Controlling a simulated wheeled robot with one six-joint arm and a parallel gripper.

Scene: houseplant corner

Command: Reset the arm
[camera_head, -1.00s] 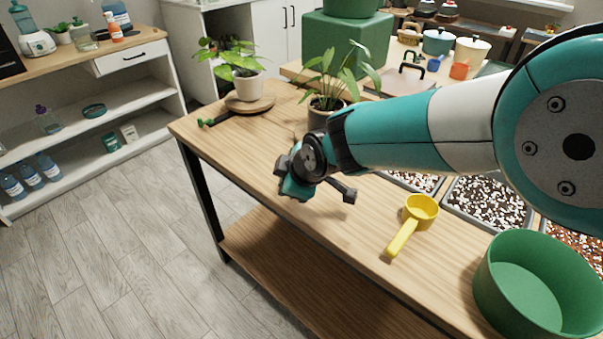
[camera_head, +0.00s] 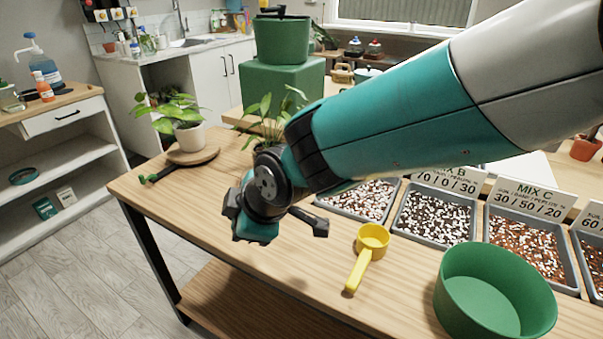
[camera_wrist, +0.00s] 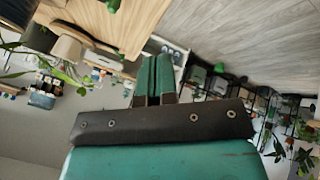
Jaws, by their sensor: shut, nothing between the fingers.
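My gripper (camera_wrist: 154,80) shows in the wrist view with its two green fingers side by side, shut and empty. In the head view my gripper (camera_head: 252,232) hangs at the end of the teal and white arm, over the wooden table (camera_head: 222,190) near its front edge. Its fingertips are hard to make out there. It touches nothing that I can see.
A yellow scoop (camera_head: 367,257) and a green bowl (camera_head: 492,297) stand to the right on the table. Behind them are trays of potting mix (camera_head: 434,219). A potted plant (camera_head: 189,137) stands on a round board at the table's left end.

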